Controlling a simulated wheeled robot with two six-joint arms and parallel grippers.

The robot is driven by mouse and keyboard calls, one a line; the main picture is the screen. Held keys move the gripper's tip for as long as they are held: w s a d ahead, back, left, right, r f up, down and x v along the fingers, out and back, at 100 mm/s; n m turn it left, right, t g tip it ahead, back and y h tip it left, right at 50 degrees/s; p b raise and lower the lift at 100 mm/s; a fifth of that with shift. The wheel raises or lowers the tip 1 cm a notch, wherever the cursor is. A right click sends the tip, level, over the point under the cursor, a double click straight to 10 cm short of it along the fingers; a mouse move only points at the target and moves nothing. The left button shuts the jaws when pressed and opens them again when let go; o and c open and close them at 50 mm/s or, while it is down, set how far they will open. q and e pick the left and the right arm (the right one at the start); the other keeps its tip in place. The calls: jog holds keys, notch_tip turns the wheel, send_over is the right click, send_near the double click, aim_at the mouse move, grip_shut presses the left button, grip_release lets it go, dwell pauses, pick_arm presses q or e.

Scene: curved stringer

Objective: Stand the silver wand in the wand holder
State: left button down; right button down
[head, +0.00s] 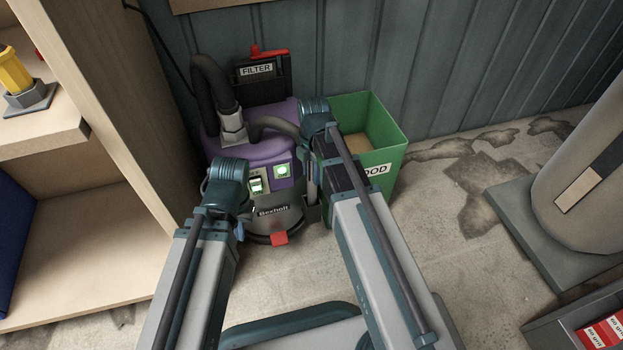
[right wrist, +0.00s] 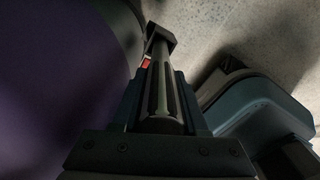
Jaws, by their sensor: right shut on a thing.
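My right gripper (right wrist: 165,95) is shut on a dark grey, tube-like thing, which I take to be the silver wand (right wrist: 160,105). In the right wrist view the wand runs away from the jaws to a dark square-edged piece, likely the wand holder (right wrist: 161,36). In the head view this holder (head: 311,213) sits low between the purple vacuum and the green bin, with the grey wand (head: 311,178) upright above it. I cannot tell whether the wand's lower end is inside. My left gripper (head: 240,230) is beside the vacuum's front, its jaws mostly hidden by my arm.
The purple vacuum (head: 268,152) has a black hose (head: 212,85) and a lit green button. A green bin (head: 385,160) stands close on its right. A wooden shelf (head: 75,235) is at left, a grey cylinder (head: 585,170) at right.

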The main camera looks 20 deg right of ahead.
jog(key=shift+f, duration=0.15)
jog(key=shift+c, duration=2.2)
grip_release()
